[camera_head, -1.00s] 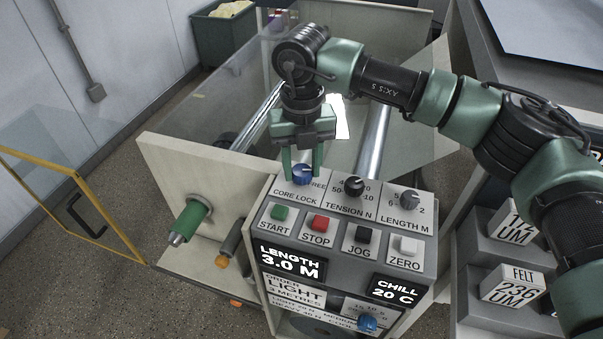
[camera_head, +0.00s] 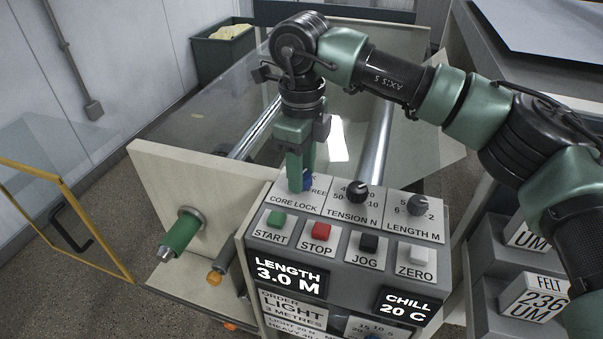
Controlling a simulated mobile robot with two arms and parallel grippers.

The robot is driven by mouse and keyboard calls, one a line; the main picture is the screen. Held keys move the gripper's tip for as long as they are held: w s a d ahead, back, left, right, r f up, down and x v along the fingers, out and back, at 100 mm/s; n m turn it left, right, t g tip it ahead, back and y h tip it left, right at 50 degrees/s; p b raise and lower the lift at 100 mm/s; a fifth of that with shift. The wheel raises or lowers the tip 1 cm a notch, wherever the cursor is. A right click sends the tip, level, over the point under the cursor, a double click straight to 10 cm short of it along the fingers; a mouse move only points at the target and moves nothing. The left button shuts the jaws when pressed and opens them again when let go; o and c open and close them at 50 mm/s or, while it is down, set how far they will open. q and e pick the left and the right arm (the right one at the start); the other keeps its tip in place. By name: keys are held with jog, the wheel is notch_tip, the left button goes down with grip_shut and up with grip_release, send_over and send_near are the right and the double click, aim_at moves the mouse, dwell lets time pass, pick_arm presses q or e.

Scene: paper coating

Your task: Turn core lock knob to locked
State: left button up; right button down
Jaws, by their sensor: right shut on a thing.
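The blue core lock knob (camera_head: 307,180) is at the top left of the control panel (camera_head: 345,245), above the label CORE LOCK. The word FREE shows to its right; the rest of the knob's markings are hidden. My right gripper (camera_head: 301,182) points down from above and is shut on the knob, its green fingers covering most of it. The pointer direction cannot be seen. My left gripper is not in view.
Below are START (camera_head: 276,219), STOP (camera_head: 321,230), JOG (camera_head: 369,243) and ZERO (camera_head: 418,254) buttons. A green-ended shaft (camera_head: 181,234) sticks out at left.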

jog(key=shift+w+r+n, duration=0.1)
jog(key=shift+n, duration=1.6)
jog(key=c, duration=0.9)
grip_release()
jog(key=shift+o, duration=0.2)
notch_tip(320, 180, up, 8)
jog(key=shift+f+b, duration=0.1)
jog(key=shift+b, duration=0.5)
